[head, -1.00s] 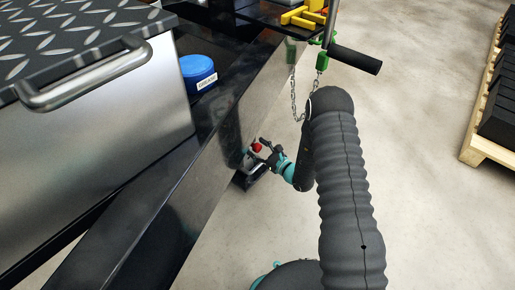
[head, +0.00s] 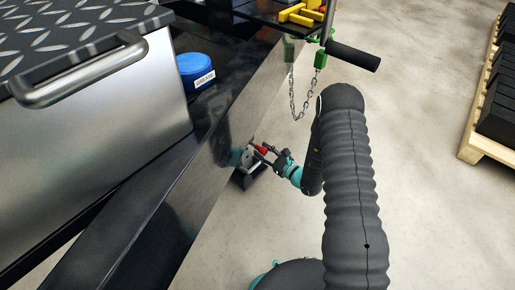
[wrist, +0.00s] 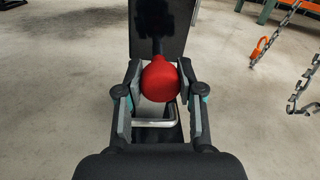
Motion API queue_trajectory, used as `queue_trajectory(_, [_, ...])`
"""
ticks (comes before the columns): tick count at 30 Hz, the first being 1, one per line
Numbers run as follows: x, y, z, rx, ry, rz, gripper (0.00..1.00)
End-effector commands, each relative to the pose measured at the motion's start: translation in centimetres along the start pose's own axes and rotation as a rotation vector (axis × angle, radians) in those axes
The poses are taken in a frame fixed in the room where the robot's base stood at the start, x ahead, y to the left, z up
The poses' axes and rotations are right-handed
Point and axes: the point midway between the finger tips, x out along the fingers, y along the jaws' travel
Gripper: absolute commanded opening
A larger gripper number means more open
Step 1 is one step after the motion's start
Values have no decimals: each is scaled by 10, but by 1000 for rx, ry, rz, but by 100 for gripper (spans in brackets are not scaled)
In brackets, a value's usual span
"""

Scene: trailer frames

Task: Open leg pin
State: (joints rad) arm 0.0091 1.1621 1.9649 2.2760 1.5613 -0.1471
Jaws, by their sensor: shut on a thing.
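The leg pin shows as a red rounded knob (wrist: 160,80) in the wrist view, with a bent metal rod (wrist: 150,121) below it. In the head view the red knob (head: 262,150) is small, at the side of the black trailer frame. My gripper (wrist: 160,78) has a finger on each side of the knob and is shut on it. It also shows in the head view (head: 262,153), beside the frame. The black leg (head: 250,177) stands below the knob by the frame. The pin's shaft is hidden behind the knob.
A metal toolbox (head: 95,150) and blue container (head: 197,71) are on the left.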

Motion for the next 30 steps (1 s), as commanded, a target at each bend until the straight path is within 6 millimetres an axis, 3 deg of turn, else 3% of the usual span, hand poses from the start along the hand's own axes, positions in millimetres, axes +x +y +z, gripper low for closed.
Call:
queue_trajectory(7, [-2,1,-1,2,2,0,0])
queue_trajectory(8, [-2,1,-1,2,2,0,40])
queue_trajectory(11, [-2,0,-1,1,1,0,64])
queue_trajectory(23, [-7,0,0,1,1,-1,64])
queue_trajectory(30, [-44,-1,-1,2,3,-4,64])
